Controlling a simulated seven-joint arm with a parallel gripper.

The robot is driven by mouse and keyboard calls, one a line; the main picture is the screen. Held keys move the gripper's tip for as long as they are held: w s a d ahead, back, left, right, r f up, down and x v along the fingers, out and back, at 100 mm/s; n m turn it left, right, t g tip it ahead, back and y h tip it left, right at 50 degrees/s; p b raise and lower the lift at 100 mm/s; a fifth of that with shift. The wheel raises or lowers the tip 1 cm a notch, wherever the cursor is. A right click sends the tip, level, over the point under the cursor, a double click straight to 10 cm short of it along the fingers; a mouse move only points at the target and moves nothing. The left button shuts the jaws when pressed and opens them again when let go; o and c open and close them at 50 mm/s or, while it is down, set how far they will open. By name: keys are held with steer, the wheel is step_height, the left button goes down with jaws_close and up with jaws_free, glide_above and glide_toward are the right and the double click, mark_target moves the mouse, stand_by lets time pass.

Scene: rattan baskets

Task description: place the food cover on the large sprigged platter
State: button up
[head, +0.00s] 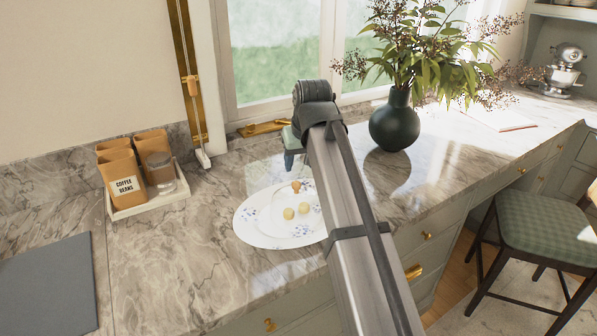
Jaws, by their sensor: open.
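The large sprigged platter (252,228) is white and oval, with blue sprigs. It lies on the marble counter left of my arm, which hides its right edge.
A dark vase (394,122) with leafy branches stands to the right. A pale tray (150,204) with brown coffee containers stands at the left. The counter (185,260) is clear between tray and platter. A checked stool (545,235) is at the right.

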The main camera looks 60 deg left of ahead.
steer(key=shift+v, duration=1.8)
